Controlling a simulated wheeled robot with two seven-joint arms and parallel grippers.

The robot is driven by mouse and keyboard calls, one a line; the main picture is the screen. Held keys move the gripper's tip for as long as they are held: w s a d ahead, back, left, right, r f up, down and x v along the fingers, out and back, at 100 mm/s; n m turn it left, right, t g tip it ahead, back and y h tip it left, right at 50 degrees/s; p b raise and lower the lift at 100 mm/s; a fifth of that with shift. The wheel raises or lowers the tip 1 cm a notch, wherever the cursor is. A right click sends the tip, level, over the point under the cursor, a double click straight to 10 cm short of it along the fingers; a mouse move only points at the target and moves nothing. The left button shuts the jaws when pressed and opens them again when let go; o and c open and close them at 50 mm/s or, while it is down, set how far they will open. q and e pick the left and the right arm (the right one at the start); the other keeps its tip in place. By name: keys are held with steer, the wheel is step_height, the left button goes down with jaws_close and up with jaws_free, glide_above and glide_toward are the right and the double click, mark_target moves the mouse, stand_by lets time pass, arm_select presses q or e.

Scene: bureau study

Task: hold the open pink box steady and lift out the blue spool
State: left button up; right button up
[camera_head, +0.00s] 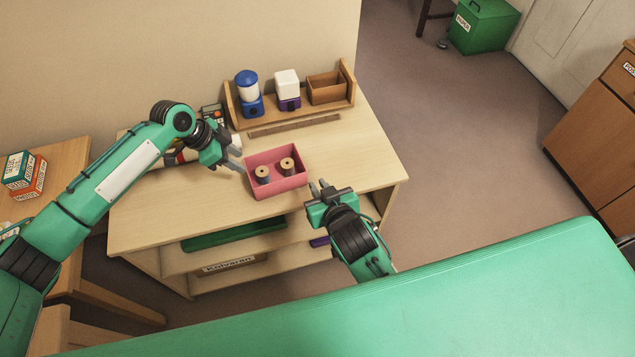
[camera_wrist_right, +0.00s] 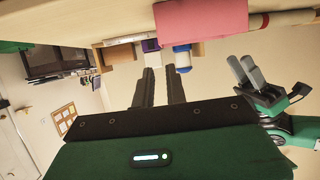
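The open pink box (camera_head: 291,184) stands upright on the desk; its outer wall also shows in the right wrist view (camera_wrist_right: 200,22). Two spools with pale wooden tops stand inside it, a left spool (camera_head: 262,175) and a right spool (camera_head: 287,166). Their thread is mostly hidden and dark, so I cannot tell surely which is blue. My left gripper (camera_head: 238,159) is open at the box's left side; I cannot tell whether it touches the wall. My right gripper (camera_head: 318,187) is open and empty, just right of the box's near right corner; its parted fingers show in its wrist view (camera_wrist_right: 160,85).
Behind the box, a wooden rack (camera_head: 316,110) holds a blue jar (camera_head: 248,92), a white-and-purple container (camera_head: 287,88) and a small brown box (camera_head: 327,88). The desktop right of the box is clear (camera_head: 365,160).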

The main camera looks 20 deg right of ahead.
mark_target(302, 162)
steer(key=x, duration=1.3)
steer(key=shift+w+a, duration=0.1)
steer(key=shift+w, duration=0.35)
steer(key=shift+c, duration=0.2)
jaws_close()
